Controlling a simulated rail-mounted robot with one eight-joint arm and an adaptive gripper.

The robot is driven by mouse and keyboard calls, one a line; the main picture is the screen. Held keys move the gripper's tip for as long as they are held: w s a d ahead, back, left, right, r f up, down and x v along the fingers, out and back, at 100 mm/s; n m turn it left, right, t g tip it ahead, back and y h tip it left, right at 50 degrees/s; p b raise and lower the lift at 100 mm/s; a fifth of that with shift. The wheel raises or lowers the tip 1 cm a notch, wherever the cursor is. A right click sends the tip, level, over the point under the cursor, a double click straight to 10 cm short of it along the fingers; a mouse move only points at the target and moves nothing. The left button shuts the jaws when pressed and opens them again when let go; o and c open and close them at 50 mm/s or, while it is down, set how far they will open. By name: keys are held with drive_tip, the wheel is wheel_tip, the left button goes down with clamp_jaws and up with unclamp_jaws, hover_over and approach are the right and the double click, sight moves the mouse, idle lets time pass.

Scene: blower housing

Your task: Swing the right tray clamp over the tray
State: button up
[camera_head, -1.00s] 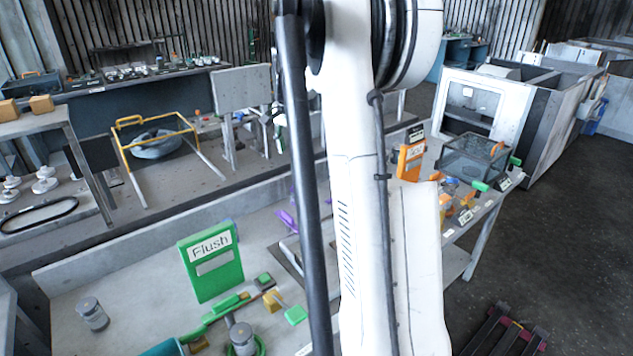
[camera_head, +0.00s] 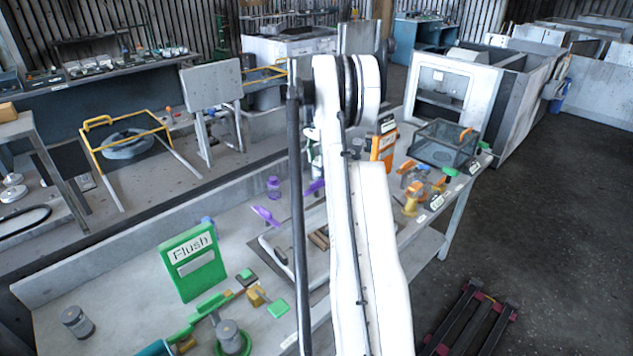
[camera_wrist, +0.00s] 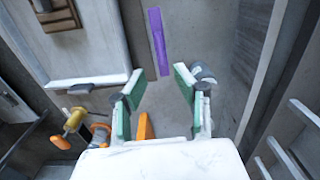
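In the wrist view a pale tray (camera_wrist: 95,45) lies at the upper left, with a brown slatted piece (camera_wrist: 58,15) on it. A purple bar (camera_wrist: 157,42), apparently the right tray clamp, lies beside the tray, apart from it and along its side. My gripper (camera_wrist: 160,82) is open, its green-padded fingers apart and empty, just short of the purple bar's near end in the picture. In the head view one purple clamp (camera_head: 265,216) shows left of my arm; another purple part (camera_head: 315,187) is partly hidden by it. My arm hides the gripper there.
A green Flush panel (camera_head: 193,262) stands on the bench to the left. An orange panel (camera_head: 384,148), orange and yellow fittings (camera_head: 411,198) and a dark mesh basket (camera_head: 444,143) occupy the right end.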

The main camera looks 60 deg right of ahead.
sight(317, 181)
wheel_tip(317, 181, down, 11)
drive_tip(key=shift+r+p, duration=0.2)
drive_tip(key=shift+p, duration=0.3)
clamp_jaws()
